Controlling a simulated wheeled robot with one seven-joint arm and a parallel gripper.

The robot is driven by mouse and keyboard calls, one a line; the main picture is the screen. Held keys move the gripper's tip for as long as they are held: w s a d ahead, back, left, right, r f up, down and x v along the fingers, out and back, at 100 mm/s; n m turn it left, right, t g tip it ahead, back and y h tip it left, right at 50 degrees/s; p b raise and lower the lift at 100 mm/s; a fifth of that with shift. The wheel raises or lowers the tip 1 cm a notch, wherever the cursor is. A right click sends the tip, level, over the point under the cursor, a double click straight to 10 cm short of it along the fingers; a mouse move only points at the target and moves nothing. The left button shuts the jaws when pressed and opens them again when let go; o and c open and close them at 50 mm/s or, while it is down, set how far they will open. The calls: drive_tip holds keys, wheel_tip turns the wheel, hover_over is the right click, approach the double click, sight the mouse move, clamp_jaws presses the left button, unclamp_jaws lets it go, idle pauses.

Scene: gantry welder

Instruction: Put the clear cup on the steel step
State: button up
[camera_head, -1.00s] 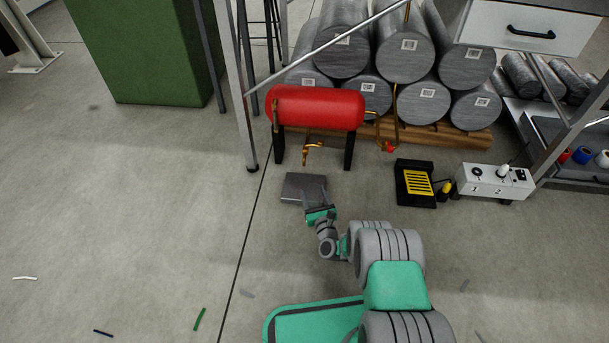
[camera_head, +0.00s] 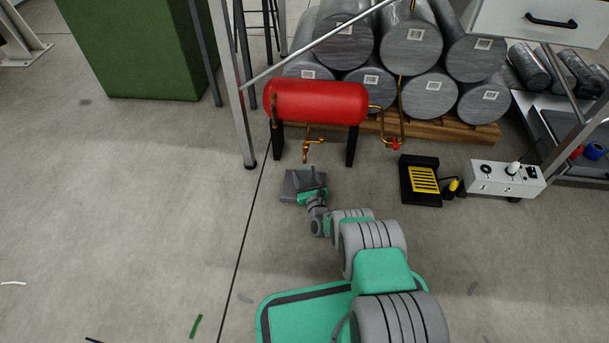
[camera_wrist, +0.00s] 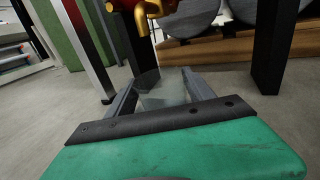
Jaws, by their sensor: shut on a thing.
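The steel step (camera_head: 288,187) is a low grey block on the floor in front of the red tank. In the head view my gripper (camera_head: 306,179) reaches over the step, its fingers overlapping the step in the picture. In the wrist view my gripper (camera_wrist: 158,92) is shut on the clear cup (camera_wrist: 163,94), a see-through shape between the two grey fingers. I cannot make the cup out in the head view. I cannot tell whether the cup touches the step, because the gripper body hides that area.
A red tank (camera_head: 317,102) on black legs stands just behind the step, with a brass tap (camera_head: 313,146) hanging toward it. A metal frame leg (camera_head: 236,100) is at left. A black-and-yellow stand (camera_head: 421,180) and white control box (camera_head: 505,178) are at right. Floor at left is mostly clear.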

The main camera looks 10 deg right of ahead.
drive_tip(key=o, duration=1.3)
drive_tip(key=shift+f, duration=0.15)
drive_tip(key=shift+o, duration=0.2)
